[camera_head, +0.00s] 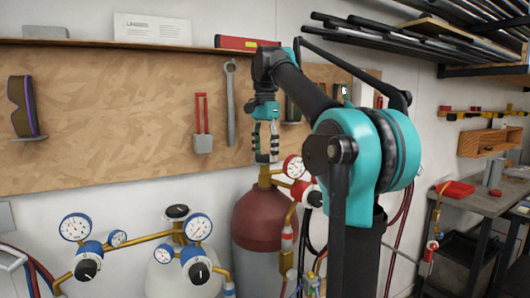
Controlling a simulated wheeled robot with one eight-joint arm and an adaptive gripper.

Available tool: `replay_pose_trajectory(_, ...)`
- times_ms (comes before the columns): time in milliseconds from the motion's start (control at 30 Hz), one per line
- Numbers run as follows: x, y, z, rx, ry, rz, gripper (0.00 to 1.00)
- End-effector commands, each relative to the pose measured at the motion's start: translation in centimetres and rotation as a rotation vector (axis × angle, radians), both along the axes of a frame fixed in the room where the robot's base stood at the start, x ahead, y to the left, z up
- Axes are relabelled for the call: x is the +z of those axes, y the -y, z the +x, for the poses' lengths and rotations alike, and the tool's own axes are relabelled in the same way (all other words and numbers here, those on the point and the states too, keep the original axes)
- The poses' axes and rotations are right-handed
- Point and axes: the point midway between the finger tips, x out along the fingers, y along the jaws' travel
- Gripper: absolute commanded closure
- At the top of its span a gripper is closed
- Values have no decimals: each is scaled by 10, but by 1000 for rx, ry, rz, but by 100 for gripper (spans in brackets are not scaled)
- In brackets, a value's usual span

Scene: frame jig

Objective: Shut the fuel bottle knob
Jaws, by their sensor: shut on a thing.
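The fuel bottle (262,222) stands upright in the middle, with a maroon shoulder and a grey lower body. A brass valve (265,178) rises from its top. My gripper (266,156) points down over this valve, its fingers closed around the top of it. The knob itself is mostly hidden between the fingers, so I cannot tell how far it is turned. A red regulator with a white-faced gauge (293,167) sits just right of the fingertips.
A white bottle (172,278) with a black knob (177,212) and blue-rimmed gauges (76,227) stands at left. Red and black hoses hang right of the fuel bottle. A wooden tool board (110,120) is behind. A workbench (480,203) stands at right.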

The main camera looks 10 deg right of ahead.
Motion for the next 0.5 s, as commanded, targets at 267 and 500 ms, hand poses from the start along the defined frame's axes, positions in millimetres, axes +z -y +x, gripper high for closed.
replay_pose_trajectory(267, 0, 0, 0, -101, 1, 0, 76)
replay_pose_trajectory(500, 0, 0, 0, -126, 1, 0, 76)
